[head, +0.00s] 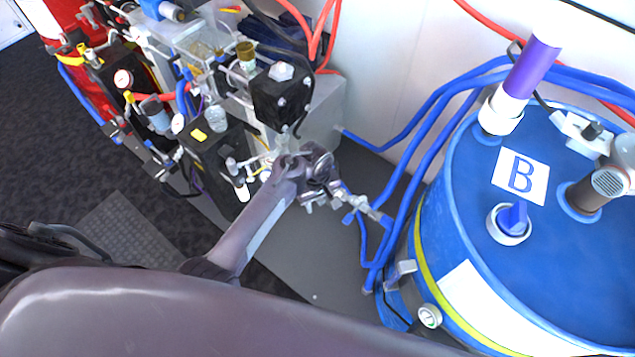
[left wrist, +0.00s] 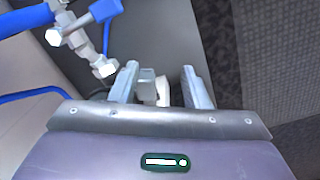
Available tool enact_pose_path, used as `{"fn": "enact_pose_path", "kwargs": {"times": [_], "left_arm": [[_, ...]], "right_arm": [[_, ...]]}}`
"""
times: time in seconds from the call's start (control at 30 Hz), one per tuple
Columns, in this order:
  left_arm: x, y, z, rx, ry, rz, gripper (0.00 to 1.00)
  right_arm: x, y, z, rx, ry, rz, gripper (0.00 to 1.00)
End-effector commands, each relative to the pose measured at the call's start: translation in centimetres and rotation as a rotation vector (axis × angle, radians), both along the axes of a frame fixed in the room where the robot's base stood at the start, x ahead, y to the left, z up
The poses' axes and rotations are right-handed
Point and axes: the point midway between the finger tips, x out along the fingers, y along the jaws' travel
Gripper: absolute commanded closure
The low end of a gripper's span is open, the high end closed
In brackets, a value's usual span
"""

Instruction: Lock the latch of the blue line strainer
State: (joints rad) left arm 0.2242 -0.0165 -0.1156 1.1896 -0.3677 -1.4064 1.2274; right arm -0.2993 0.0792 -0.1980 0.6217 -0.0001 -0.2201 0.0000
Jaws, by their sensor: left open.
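The blue line strainer appears to be the silver metal fitting (head: 365,206) with blue ends, just right of my left gripper in the head view. In the left wrist view, a silver fitting with blue parts (left wrist: 88,45) shows at the upper left. My left gripper (head: 320,198) is open beside the fitting. In the left wrist view, its two fingers (left wrist: 160,82) stand apart, with a small grey and whitish part (left wrist: 147,82) showing between them. I cannot tell whether they touch it. The latch and its position are not clear. My right gripper is not in view.
A large blue drum (head: 460,190) marked B stands on the right, with blue hoses (head: 410,125) along its left side. A crowded assembly of valves and black blocks (head: 282,95) stands at upper left. Grey floor plate (head: 290,235) is bare below the gripper.

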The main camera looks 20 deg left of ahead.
Motion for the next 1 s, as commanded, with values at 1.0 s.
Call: {"fn": "enact_pose_path", "kwargs": {"times": [1.0], "left_arm": [[2.8, 0.7, -0.9, 0.051, -0.006, 0.126, 0.58]], "right_arm": [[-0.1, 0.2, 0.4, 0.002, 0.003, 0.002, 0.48]]}}
